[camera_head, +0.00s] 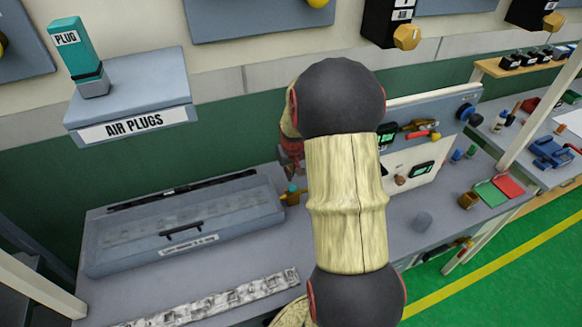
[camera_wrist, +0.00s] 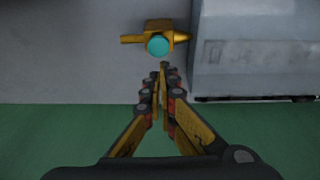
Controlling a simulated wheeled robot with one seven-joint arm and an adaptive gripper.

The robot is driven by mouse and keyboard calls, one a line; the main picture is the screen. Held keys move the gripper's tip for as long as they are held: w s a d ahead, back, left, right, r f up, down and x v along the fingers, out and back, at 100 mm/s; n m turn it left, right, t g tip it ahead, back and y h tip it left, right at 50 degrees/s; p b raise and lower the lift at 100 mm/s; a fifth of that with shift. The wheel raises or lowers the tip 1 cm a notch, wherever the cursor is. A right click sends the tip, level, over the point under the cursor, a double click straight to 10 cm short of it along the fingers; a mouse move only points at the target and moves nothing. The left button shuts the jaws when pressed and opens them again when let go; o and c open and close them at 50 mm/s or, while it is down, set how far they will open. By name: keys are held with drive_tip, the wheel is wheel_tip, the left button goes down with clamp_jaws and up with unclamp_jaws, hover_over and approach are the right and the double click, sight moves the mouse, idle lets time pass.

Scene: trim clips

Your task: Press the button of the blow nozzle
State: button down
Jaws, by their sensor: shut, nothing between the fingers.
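The blow nozzle (camera_wrist: 180,37) is a small brass-yellow piece with a round teal button (camera_wrist: 158,46) on it. In the wrist view it lies just beyond my fingertips, at the top centre. In the head view the nozzle (camera_head: 291,199) shows small beside the grey case, partly hidden near my arm. My gripper (camera_wrist: 163,70) is shut and empty, its tips just below the button in the wrist view. I cannot tell whether they touch it. In the head view my gripper (camera_head: 292,170) is mostly hidden behind my arm, above the nozzle.
A grey case (camera_head: 180,235) with a black handle stands left of the nozzle; it also shows at right in the wrist view (camera_wrist: 255,50). An "AIR PLUGS" shelf (camera_head: 130,100) holds a teal plug (camera_head: 78,48). A patterned strip (camera_head: 220,302) lies in front. A tool panel (camera_head: 420,140) stands right.

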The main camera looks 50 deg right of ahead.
sight(292, 186)
drive_tip(key=shift+s+d+f, duration=0.1)
drive_tip(key=shift+f, duration=0.9)
drive_tip(key=shift+s+d+f, duration=0.1)
drive_tip(key=shift+f, duration=0.9)
drive_tip(key=shift+f+b, duration=0.7)
drive_tip(key=shift+f, duration=0.15)
drive_tip(key=shift+s+f, duration=0.15)
drive_tip(key=shift+f, duration=0.05)
drive_tip(key=shift+a, duration=0.1)
drive_tip(key=r+p, duration=0.2)
drive_tip(key=r, duration=0.1)
drive_tip(key=w+r+p, duration=0.1)
drive_tip(key=r, duration=0.1)
drive_tip(key=shift+a+r, duration=0.1)
drive_tip(key=v, duration=0.9)
drive_tip(key=shift+s+a, duration=0.15)
drive_tip(key=shift+s, duration=0.15)
drive_tip(key=shift+r, duration=0.1)
